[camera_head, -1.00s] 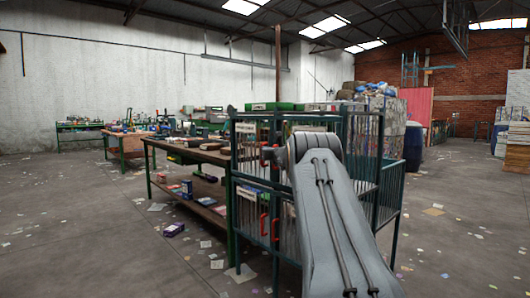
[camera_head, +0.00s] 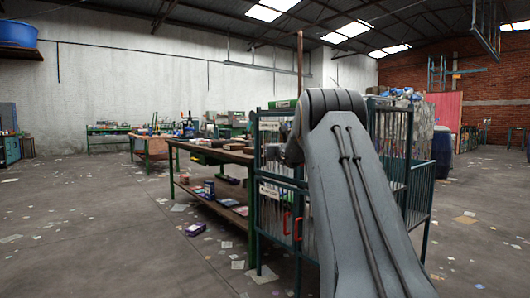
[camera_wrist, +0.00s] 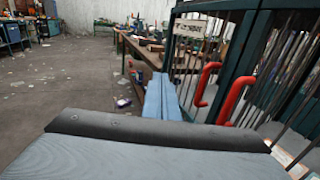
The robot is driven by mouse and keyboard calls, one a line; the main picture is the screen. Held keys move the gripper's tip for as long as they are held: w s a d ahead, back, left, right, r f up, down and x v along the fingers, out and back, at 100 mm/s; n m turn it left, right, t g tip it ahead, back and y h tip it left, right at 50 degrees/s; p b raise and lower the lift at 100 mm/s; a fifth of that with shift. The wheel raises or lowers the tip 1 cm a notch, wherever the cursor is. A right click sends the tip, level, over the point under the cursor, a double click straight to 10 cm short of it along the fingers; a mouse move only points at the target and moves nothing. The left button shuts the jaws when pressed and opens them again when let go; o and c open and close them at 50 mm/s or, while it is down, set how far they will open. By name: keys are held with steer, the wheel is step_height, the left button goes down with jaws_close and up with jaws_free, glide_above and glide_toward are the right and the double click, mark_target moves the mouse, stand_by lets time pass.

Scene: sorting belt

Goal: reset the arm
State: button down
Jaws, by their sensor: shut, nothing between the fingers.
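My arm shows large in the head view, and its folded-up top hides the end of it there. My gripper (camera_wrist: 162,97) shows in the wrist view as two pale blue fingers lying side by side. They are shut with nothing between them. In that picture they lie in front of the lower workbench area and left of a barred cage (camera_wrist: 196,55) with red handles (camera_wrist: 233,98). I cannot tell how far the fingertips are from the cage.
The dark green cage (camera_head: 274,155) stands close by, partly behind my arm. A long workbench (camera_head: 213,155) with a loaded lower shelf adjoins it. A purple box (camera_head: 195,229) and paper scraps lie on the floor. Open floor (camera_head: 90,225) lies to the left.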

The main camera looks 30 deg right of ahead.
steer(key=shift+s+a, duration=0.15)
steer(key=shift+a, duration=0.7)
steer(key=shift+s+a, duration=0.1)
steer(key=shift+a, duration=0.7)
